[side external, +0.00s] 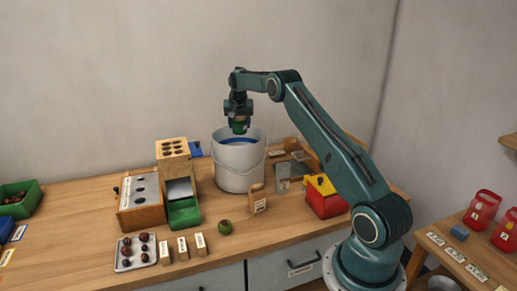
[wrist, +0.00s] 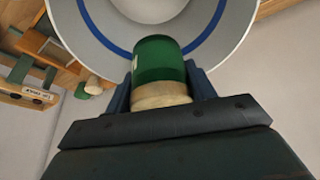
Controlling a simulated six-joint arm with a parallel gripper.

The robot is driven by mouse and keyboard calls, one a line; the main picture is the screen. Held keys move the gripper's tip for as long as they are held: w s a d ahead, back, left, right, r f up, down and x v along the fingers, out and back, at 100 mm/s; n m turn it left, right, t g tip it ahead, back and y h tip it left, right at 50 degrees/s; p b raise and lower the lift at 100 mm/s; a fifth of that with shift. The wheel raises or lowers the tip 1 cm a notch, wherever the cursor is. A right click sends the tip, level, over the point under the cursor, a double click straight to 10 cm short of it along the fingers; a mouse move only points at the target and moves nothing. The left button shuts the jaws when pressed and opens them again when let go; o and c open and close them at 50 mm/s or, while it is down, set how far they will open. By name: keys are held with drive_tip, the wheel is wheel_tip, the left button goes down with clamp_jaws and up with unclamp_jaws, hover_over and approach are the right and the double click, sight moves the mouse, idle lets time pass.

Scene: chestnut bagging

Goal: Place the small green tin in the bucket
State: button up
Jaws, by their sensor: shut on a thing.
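My gripper (side external: 239,119) is shut on the small green tin (side external: 240,128), just above the open top of the bucket. In the wrist view the green tin (wrist: 158,62) sits between the two fingers of my gripper (wrist: 160,85), with a pale band at its near end. The bucket (side external: 238,178) is light grey with a wire handle and stands on the bench near the wall. In the wrist view the bucket (wrist: 228,48) shows its pale rim and a blue ring around the tin. The bucket's floor is mostly hidden behind the tin.
A wooden sorter (side external: 141,203) and a green drawer box (side external: 185,213) stand left of the bucket. A red box with yellow top (side external: 325,203) stands to the right.

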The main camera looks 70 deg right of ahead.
drive_tip(key=shift+s+d+f+m+g, duration=0.15)
drive_tip(key=shift+s+d+m, duration=0.25)
drive_tip(key=shift+d, duration=0.25)
drive_tip(key=shift+s+d+r+m+g, duration=0.1)
drive_tip(key=shift+s+d+m, duration=0.2)
drive_tip(key=shift+d+m, duration=0.3)
drive_tip(key=shift+s+d+f+m+g, duration=0.15)
drive_tip(key=shift+s+d+m, duration=0.25)
drive_tip(key=shift+d, duration=0.3)
wheel_tip(320, 180, down, 16)
drive_tip(key=shift+r, duration=0.25)
drive_tip(key=shift+f, duration=2.15)
drive_tip(key=shift+f, duration=0.6)
drive_tip(key=o, duration=1.2)
